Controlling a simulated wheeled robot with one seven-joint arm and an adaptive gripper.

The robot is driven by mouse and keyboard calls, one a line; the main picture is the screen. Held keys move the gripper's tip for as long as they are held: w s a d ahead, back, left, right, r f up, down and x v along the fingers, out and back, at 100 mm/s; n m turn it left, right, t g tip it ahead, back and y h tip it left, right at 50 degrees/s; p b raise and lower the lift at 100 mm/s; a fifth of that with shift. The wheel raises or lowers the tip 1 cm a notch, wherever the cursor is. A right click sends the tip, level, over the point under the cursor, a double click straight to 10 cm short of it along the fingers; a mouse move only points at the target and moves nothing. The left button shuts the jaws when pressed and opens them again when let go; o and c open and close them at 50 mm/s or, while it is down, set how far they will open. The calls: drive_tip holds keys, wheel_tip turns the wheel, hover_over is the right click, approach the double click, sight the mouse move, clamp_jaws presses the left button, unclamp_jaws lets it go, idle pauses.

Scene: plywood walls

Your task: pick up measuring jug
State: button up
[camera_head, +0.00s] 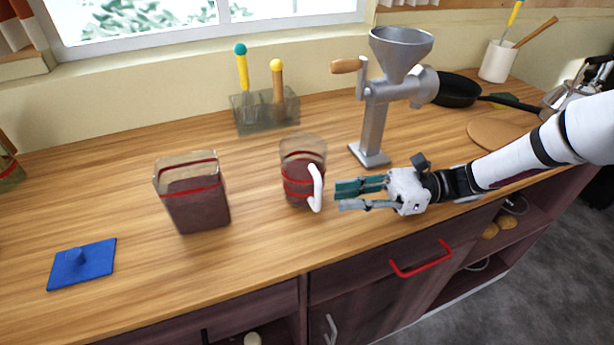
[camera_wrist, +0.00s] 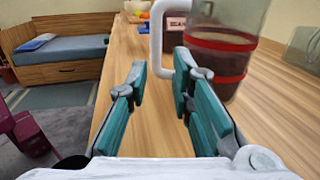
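The measuring jug (camera_head: 300,172) stands upright on the wooden counter. It is clear, with red bands, dark brown contents and a white handle (camera_head: 316,188) on its right side. My gripper (camera_head: 345,196) is just right of the handle, low over the counter, with its fingers pointing at the jug. In the wrist view the jug (camera_wrist: 222,50) is ahead and to the right, with its white handle on its left side. My gripper (camera_wrist: 158,90) is open there, with nothing between its teal finger pads. Whether a finger touches the handle cannot be told.
A grey grinder (camera_head: 374,120) stands behind my gripper. A square container with dark contents (camera_head: 195,205) stands left of the jug, near a blue lid (camera_head: 82,266). A utensil holder (camera_head: 264,112) is at the wall. The counter (camera_head: 262,250) is bare in front of the jug.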

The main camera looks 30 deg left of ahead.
sight(317, 207)
drive_tip(key=shift+p+x, duration=0.4)
drive_tip(key=shift+x, duration=2.85)
drive_tip(key=shift+s+d+r, duration=0.15)
drive_tip(key=shift+s, duration=0.05)
clamp_jaws()
